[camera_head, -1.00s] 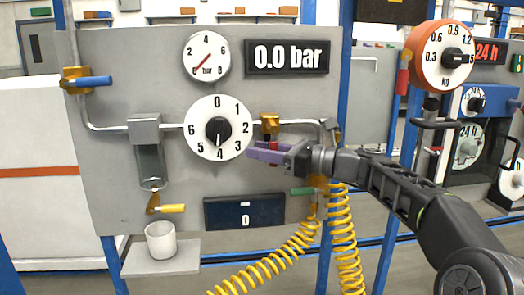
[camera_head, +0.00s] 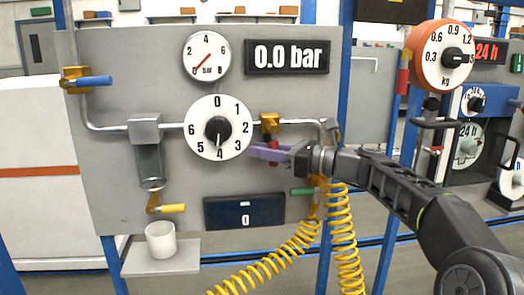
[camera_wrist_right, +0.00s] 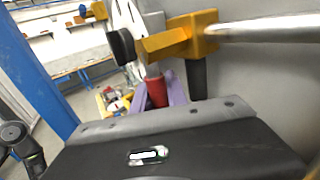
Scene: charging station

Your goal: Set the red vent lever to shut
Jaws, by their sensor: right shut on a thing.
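The red vent lever (camera_head: 273,146) hangs down from a yellow valve body (camera_head: 269,123) on the pipe, right of the big white dial. My right gripper (camera_head: 266,153) has purple fingers and is shut on the red lever, partly hiding it. In the right wrist view the red lever (camera_wrist_right: 156,91) points down below the yellow valve (camera_wrist_right: 182,38), with the purple fingers (camera_wrist_right: 177,92) around it. The dark gripper body hides their lower part. My left gripper is not in view.
The big dial (camera_head: 218,127) points near 4. The gauge (camera_head: 207,57) reads about 0, and the display (camera_head: 287,57) shows 0.0 bar. A green lever (camera_head: 302,191) and yellow coiled hoses (camera_head: 345,235) are below my right gripper. A white cup (camera_head: 160,240) stands on a shelf.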

